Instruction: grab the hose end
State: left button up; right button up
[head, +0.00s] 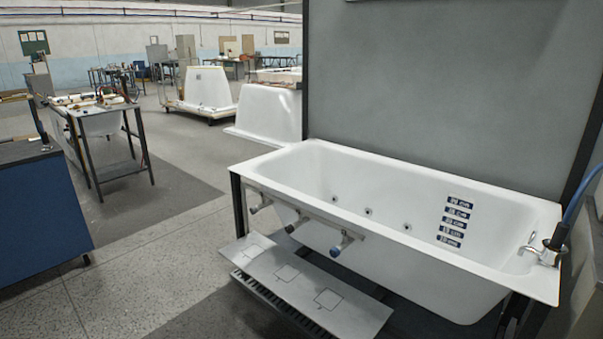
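A blue hose (583,193) comes in from the right edge and curves down to a black end piece (557,238). The black end piece is at the right end of a white bathtub (290,160), close to a chrome tap (539,252) on the rim. I cannot tell whether the end piece is attached to the tap or only beside it. Neither of my grippers shows in the head view.
The tub stands on a dark frame against a grey panel (450,90). Pipes with valves (345,241) stick out in front, above a low grey step (310,290). A blue cabinet (40,215) and a workbench (100,105) stand left. The floor between is clear.

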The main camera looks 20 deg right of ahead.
aim_at(559, 236)
jog(key=z, duration=1.25)
jog(key=i, duration=1.45)
jog(key=z, duration=0.8)
